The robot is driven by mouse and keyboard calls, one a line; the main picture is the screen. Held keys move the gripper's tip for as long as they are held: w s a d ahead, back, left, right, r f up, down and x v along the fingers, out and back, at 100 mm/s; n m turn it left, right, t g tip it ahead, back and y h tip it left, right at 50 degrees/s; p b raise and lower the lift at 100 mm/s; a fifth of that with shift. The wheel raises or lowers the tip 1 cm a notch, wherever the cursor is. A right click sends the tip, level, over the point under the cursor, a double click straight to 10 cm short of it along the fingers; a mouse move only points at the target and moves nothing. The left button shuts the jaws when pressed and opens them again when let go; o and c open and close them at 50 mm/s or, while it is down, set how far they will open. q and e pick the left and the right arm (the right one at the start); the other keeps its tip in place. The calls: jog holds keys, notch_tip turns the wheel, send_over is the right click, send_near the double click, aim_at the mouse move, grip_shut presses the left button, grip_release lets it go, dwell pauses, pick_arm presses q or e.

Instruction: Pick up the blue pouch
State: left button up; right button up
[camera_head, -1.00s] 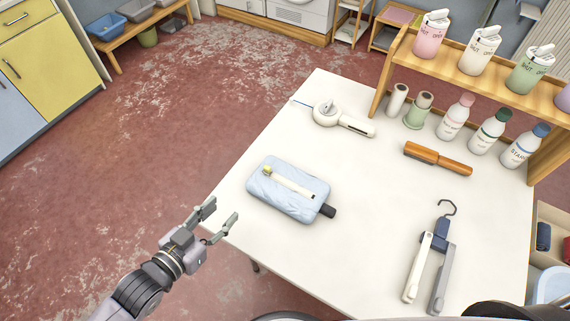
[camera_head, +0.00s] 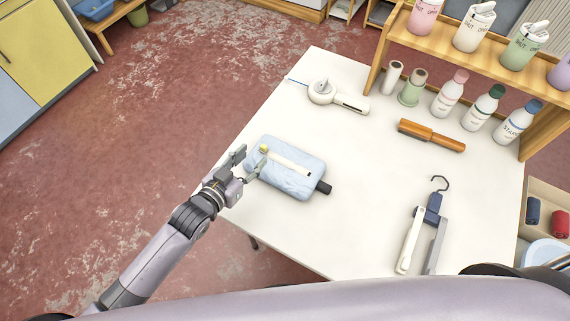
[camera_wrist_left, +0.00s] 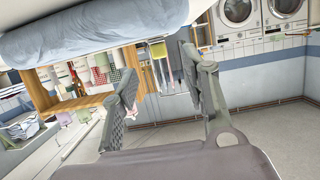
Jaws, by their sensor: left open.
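The blue pouch (camera_head: 305,163) is a light blue, puffy pad lying flat on the white table near its left edge. A white stick with a yellow end lies across its top, and a dark tab sticks out at its right end. My left gripper (camera_head: 252,161) is open at the pouch's left end, one fingertip overlapping its edge in the head view. In the left wrist view the pouch (camera_wrist_left: 90,32) fills the upper left, beside the open fingers (camera_wrist_left: 158,66) and not between them. Whether they touch is unclear. My right gripper is not in view.
On the white table (camera_head: 350,235) are a white corded tool (camera_head: 322,92), an orange-brown brush (camera_head: 430,135), a hooked hanger clamp (camera_head: 432,215) and several bottles (camera_head: 484,104). A wooden shelf (camera_head: 440,45) stands at the back right. The table between pouch and clamp is clear.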

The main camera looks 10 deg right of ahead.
aim_at(262, 148)
pick_arm(q)
jog(key=x, duration=0.4)
jog(key=shift+w+d, duration=0.15)
jog(key=shift+w, duration=0.05)
jog(key=shift+c, duration=0.4)
grip_shut()
